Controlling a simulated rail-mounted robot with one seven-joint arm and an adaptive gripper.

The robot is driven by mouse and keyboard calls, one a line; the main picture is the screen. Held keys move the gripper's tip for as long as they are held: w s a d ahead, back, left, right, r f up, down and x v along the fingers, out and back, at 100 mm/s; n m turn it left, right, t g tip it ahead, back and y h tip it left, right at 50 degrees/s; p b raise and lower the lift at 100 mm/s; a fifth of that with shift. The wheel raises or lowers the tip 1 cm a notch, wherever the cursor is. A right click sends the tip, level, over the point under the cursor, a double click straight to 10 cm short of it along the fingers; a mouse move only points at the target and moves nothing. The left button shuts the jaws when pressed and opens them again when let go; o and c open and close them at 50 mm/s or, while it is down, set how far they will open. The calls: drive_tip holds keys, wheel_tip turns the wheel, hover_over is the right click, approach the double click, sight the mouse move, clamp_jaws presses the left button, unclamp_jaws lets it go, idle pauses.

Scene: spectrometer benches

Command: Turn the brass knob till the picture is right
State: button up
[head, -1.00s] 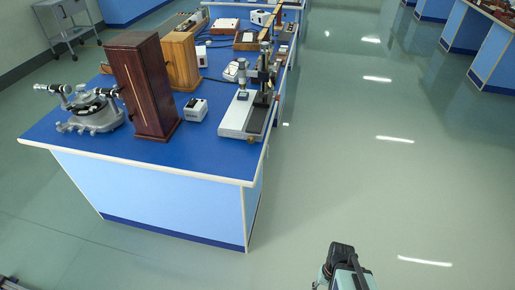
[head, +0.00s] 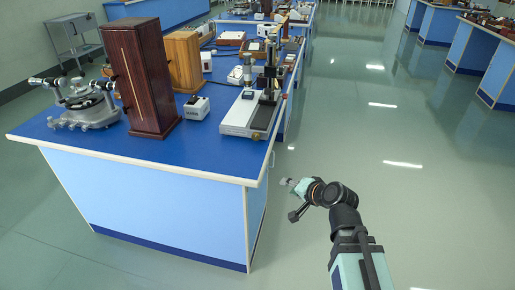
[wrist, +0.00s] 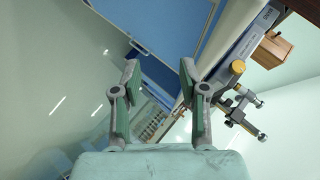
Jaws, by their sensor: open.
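A brass knob (head: 256,137) sits low on the front end of a grey-white instrument (head: 240,113) with an upright dark column, near the right edge of the blue bench. In the wrist view the brass knob (wrist: 238,66) shows at the right, outside my jaws, beside the tilted instrument (wrist: 243,45). My gripper (head: 290,199) is in front of the bench's right side, over the floor and apart from the knob. In the wrist view my gripper (wrist: 158,70) is open with nothing between its fingers.
The blue bench (head: 160,157) also holds a dark wooden cabinet (head: 144,80), a grey spectrometer (head: 83,108), a small white box (head: 196,107) and a lighter wooden box (head: 184,60). The floor (head: 400,190) to the right is free. A grey cart (head: 76,38) stands at the back left.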

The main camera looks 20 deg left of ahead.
drive_tip(key=w+a+r+m+t+y+b, duration=0.1)
drive_tip(key=a+r+m+t+y, duration=0.2)
drive_tip(key=r, duration=0.8)
drive_tip(key=p, duration=0.5)
approach(257, 137)
drive_tip(key=x, duration=0.9)
drive_tip(key=shift+w+a+f, duration=0.15)
drive_tip(key=shift+w+a, duration=0.05)
drive_tip(key=shift+a, duration=0.1)
drive_tip(key=shift+c, duration=0.3)
clamp_jaws()
